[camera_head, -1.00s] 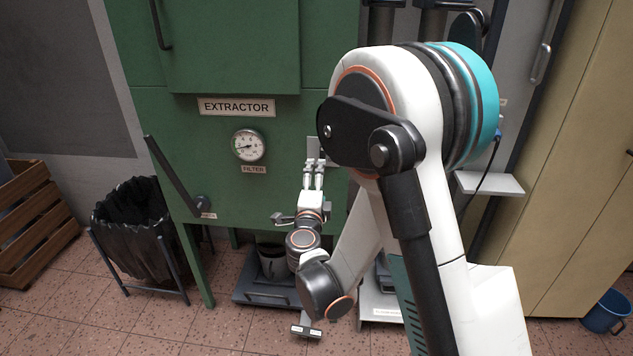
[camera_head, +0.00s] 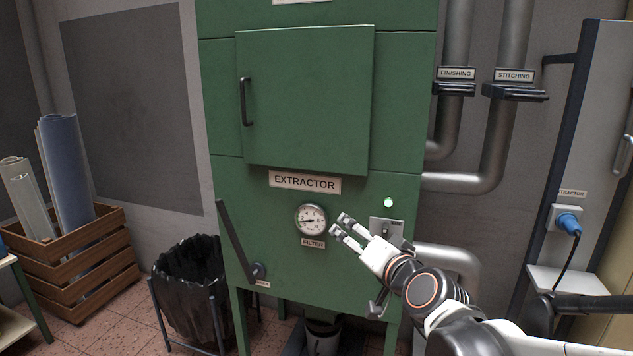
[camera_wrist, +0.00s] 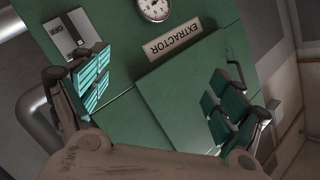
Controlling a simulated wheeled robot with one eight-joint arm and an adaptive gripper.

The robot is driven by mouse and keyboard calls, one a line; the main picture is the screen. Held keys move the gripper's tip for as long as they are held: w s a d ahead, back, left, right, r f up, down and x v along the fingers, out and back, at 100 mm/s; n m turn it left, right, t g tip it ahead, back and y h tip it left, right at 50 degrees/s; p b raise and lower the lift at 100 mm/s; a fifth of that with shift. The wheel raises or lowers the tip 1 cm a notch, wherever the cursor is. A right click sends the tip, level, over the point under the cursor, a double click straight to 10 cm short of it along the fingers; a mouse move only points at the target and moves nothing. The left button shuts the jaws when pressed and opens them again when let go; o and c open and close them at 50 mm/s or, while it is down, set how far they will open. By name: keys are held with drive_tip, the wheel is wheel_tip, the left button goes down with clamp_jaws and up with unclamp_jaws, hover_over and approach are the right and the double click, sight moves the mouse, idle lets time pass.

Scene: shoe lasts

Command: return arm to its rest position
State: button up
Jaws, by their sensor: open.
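My gripper (camera_head: 340,226) is open and empty in the head view, in front of the green extractor cabinet (camera_head: 228,185). Its fingers point up and left, just right of the round filter gauge (camera_head: 311,219). My arm reaches in from the lower right of that view. The cabinet appears turned over there. I cannot tell how far the fingertips are from the cabinet.
A switch box (camera_head: 388,229) with a lit green lamp (camera_head: 389,202) sits beside my gripper. A lever (camera_head: 240,240) slants on the cabinet's left. A black-lined bin (camera_head: 188,285) and wooden crate (camera_head: 75,260) stand left. Pipes (camera_head: 480,150) and a small shelf (camera_head: 570,281) are right.

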drive_tip(key=s+d+f+n+g+h, duration=0.1)
drive_tip(key=s+d+f+g, duration=0.1)
drive_tip(key=s, duration=0.6)
drive_tip(key=s+d+f+n+g+h, duration=0.2)
drive_tip(key=s+d+f+g, duration=0.1)
drive_tip(key=s+d+f, duration=0.2)
drive_tip(key=s+d+f+n+g+h, duration=0.1)
drive_tip(key=s+d+f+n+g, duration=0.1)
drive_tip(key=s, duration=0.8)
drive_tip(key=shift+s+d+f+g+h, duration=0.35)
drive_tip(key=shift+d+f+g, duration=0.15)
drive_tip(key=shift+d+f, duration=0.3)
drive_tip(key=shift+d+r, duration=0.1)
drive_tip(key=shift+r, duration=0.05)
